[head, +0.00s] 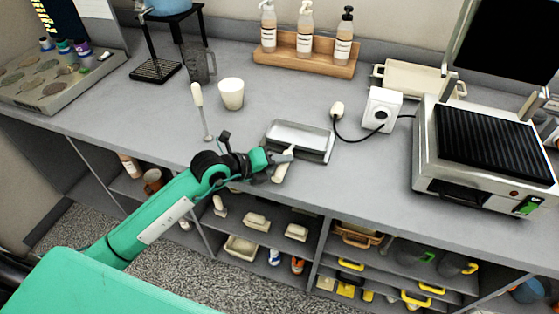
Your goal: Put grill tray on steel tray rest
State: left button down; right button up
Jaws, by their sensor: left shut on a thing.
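A shallow steel tray (303,133) with a raised rim lies on the grey counter, near its front edge. My left gripper (284,157) is at the tray's near left edge. It is shut on a white handle (281,172) that points toward the counter's front edge. The gripper hides where the handle meets the tray, so I cannot tell whether they are one piece. I cannot tell for sure which piece is the grill tray and which is the steel tray rest. My right gripper is not in view.
The panini toaster (486,150) stands open at the right. A white socket box (382,110) with a black cord is right of the tray. A cream tray (413,77) is behind. Shelves lie below.

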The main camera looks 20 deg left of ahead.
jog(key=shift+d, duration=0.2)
pick_arm(q)
jog(key=c, duration=1.2)
grip_release()
jog(key=shift+f, duration=0.1)
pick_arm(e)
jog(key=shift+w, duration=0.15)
pick_arm(q)
jog(key=shift+r, duration=0.2)
jog(key=shift+s+a, duration=0.25)
jog(key=shift+s, duration=0.05)
jog(key=b+v, duration=0.2)
jog(key=v, duration=0.9)
jog(key=shift+s+r, duration=0.1)
jog(key=shift+r, duration=0.05)
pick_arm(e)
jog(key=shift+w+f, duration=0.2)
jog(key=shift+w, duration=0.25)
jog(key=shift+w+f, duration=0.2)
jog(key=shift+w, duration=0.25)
